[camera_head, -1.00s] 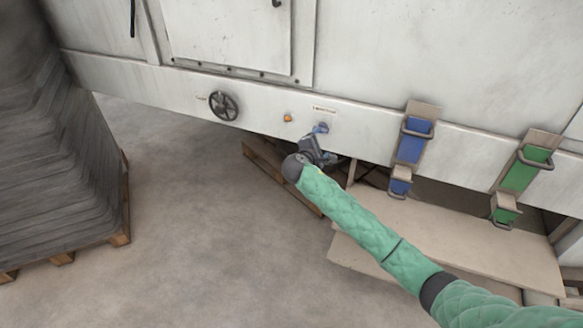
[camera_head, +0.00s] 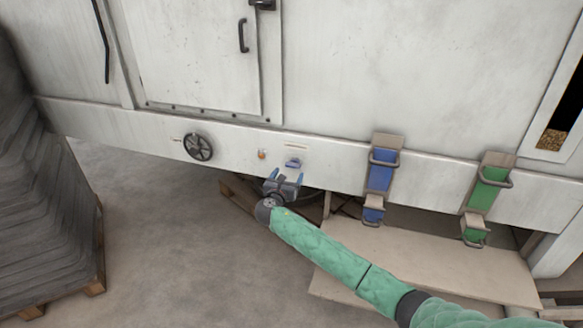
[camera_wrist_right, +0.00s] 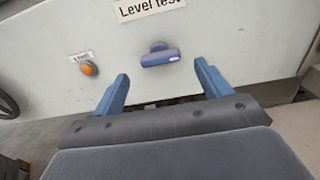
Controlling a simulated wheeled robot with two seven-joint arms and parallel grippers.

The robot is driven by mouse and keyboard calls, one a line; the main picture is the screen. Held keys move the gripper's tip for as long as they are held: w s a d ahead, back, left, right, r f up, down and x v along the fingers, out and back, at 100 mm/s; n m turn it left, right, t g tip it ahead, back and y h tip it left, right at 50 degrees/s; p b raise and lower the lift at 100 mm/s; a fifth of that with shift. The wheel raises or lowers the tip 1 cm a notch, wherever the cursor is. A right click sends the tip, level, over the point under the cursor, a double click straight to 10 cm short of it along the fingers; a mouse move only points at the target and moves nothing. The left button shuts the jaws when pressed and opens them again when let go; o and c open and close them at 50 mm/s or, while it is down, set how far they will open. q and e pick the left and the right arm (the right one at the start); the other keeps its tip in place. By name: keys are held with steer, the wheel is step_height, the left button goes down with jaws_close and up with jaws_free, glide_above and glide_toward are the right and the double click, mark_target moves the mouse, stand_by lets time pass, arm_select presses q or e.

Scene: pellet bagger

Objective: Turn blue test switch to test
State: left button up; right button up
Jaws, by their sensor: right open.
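The blue test switch (camera_head: 293,163) is on the white machine's lower panel. In the right wrist view its blue handle (camera_wrist_right: 160,57) lies nearly level below a label reading "Level test" (camera_wrist_right: 148,8). My right gripper (camera_head: 285,174) is open and empty, just below and in front of the switch. In the right wrist view its two blue fingers (camera_wrist_right: 164,85) point at the panel, one either side of the switch's line. The switch lies beyond the fingertips, with no contact visible. My left gripper is not in view.
An orange button (camera_wrist_right: 88,68) sits left of the switch, with a black handwheel (camera_head: 198,147) farther left. Blue (camera_head: 381,170) and green (camera_head: 487,188) clamped holders hang to the right. A stack of grey sheets (camera_head: 45,215) stands on a pallet at left. Open floor lies between.

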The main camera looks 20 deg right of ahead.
mark_target(292, 167)
steer(key=x, duration=0.1)
steer(key=p+x, duration=0.1)
steer(key=x, duration=0.1)
steer(key=shift+w+d+r, duration=0.15)
steer(key=shift+r, duration=0.1)
steer(key=shift+w+d+f, duration=0.2)
steer(key=shift+w+d, duration=0.2)
steer(key=shift+w, duration=0.25)
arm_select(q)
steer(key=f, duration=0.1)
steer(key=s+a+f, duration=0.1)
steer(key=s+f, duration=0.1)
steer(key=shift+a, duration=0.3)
arm_select(e)
steer(key=c, duration=1)
